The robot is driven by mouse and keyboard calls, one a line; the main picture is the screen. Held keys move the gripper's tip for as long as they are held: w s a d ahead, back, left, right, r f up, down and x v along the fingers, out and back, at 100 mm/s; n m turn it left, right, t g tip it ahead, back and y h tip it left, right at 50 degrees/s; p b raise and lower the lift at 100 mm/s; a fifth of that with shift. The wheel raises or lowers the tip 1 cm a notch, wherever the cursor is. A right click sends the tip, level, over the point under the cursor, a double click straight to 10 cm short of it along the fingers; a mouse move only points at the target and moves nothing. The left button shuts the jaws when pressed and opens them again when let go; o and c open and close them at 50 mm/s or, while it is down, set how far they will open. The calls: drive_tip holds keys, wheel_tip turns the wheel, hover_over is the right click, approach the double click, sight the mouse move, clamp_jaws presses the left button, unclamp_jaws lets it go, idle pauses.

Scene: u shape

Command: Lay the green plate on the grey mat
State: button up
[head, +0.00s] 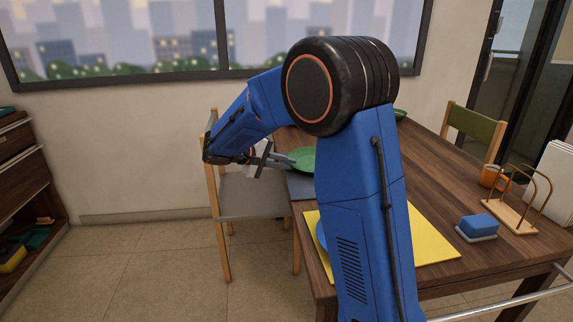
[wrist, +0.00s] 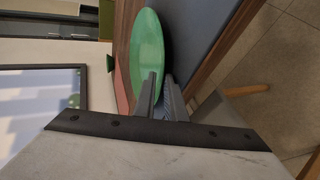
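The green plate (head: 302,156) is at the left end of the table in the head view, partly hidden by my arm. It shows nearly edge-on in the wrist view (wrist: 147,50). My gripper (head: 272,161) has its fingers on either side of the plate's near rim, also in the wrist view (wrist: 163,92), and appears shut on it. The grey mat (head: 299,190) lies on the table beneath the plate; it also shows in the wrist view (wrist: 192,28). The plate appears level and close above the mat; I cannot tell whether they touch.
A yellow mat (head: 428,238) with a blue item (head: 320,236) lies nearer on the wooden table (head: 440,170). A blue-and-grey block (head: 478,227), an orange cup (head: 490,176) and a wire rack (head: 522,212) stand right. A chair (head: 250,198) stands at the table's left end.

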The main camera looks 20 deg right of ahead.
drive_tip(key=shift+r, duration=0.15)
drive_tip(key=v, duration=1.2)
drive_tip(key=shift+a, duration=0.1)
